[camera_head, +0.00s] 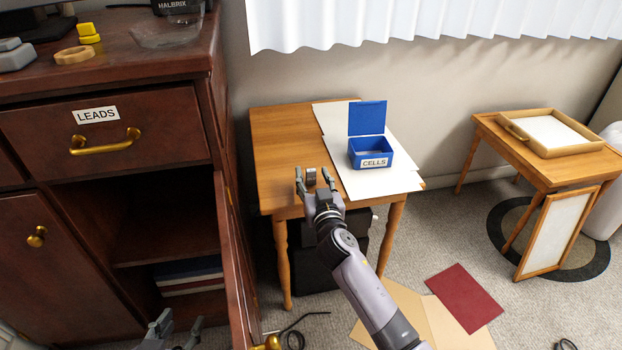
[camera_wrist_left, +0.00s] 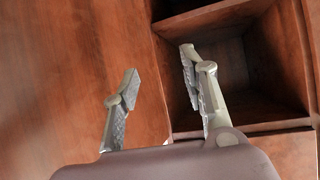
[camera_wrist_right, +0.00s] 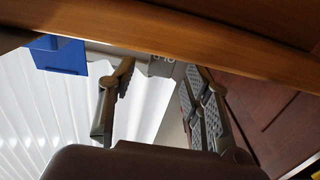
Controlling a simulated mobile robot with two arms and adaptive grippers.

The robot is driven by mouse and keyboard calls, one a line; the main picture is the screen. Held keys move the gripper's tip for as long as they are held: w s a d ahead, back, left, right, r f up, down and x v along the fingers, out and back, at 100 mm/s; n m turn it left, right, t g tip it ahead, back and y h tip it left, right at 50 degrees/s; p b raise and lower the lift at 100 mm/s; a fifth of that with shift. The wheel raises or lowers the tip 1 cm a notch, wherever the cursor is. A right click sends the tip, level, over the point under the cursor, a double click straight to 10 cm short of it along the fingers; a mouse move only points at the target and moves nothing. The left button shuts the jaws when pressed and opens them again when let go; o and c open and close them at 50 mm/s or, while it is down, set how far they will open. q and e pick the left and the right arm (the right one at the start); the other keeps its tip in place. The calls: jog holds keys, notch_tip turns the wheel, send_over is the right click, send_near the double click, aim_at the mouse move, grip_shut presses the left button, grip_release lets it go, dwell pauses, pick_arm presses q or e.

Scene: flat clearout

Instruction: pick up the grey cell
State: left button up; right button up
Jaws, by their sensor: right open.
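The grey cell (camera_head: 311,176) is a small dark-grey block on the wooden table (camera_head: 275,140), near its front edge and left of the white sheets. My right gripper (camera_head: 314,178) is open at the table's front edge, with its fingertips on either side of the cell. In the right wrist view the cell (camera_wrist_right: 162,67) shows between the fingers, partly cut off by a wooden edge; contact cannot be told. My left gripper (camera_head: 180,324) is open and empty, low beside the dark cabinet; its fingers (camera_wrist_left: 160,65) also show apart in the left wrist view.
An open blue box labelled CELLS (camera_head: 371,154) stands on the white sheets (camera_head: 395,180), right of the cell. The dark cabinet (camera_head: 105,165) with its open door is on the left. A side table (camera_head: 545,178) with a tray stands at right. Folders (camera_head: 464,297) lie on the carpet.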

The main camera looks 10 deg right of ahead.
jog(key=shift+w, duration=1.4)
pick_arm(q)
jog(key=w+r+t, duration=0.1)
jog(key=d+r, duration=0.1)
jog(key=shift+w+r+t+h, duration=0.3)
jog(key=shift+w+r+t, duration=0.05)
jog(key=shift+w+t, duration=0.05)
pick_arm(e)
jog(key=shift+c, duration=0.6)
grip_shut()
